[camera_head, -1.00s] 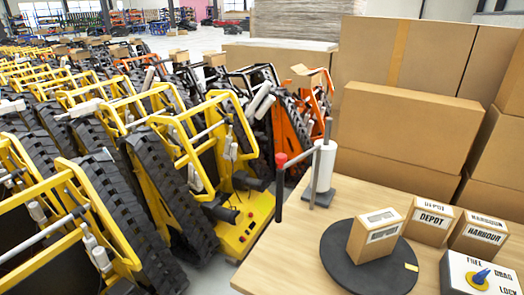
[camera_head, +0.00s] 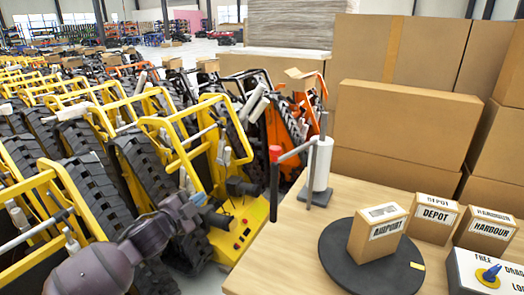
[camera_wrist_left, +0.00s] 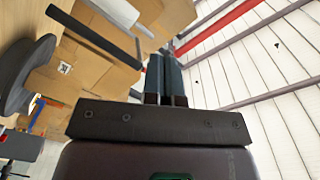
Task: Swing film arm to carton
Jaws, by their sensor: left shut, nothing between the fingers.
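The film arm (camera_head: 297,151) is a grey bar reaching left from a post on the table, with a dark hanging handle topped in red (camera_head: 275,155). A white film roll (camera_head: 320,165) stands beside the post. The carton (camera_head: 378,236), labelled AIRPORT, sits upright on a dark round turntable (camera_head: 338,262). My left gripper (camera_head: 198,200) is shut and empty, left of the handle and apart from it, in front of the yellow carriers. Its closed fingers (camera_wrist_left: 164,78) show in the left wrist view, with the turntable (camera_wrist_left: 18,92) at the left. My right gripper is not in view.
Two small cartons, DEPOT (camera_head: 433,217) and HARBOUR (camera_head: 485,233), stand right of the turntable. A control box (camera_head: 482,276) with a yellow dial is at the front right. Large boxes (camera_head: 405,125) stand behind the table. Yellow tracked carriers (camera_head: 185,150) crowd the left.

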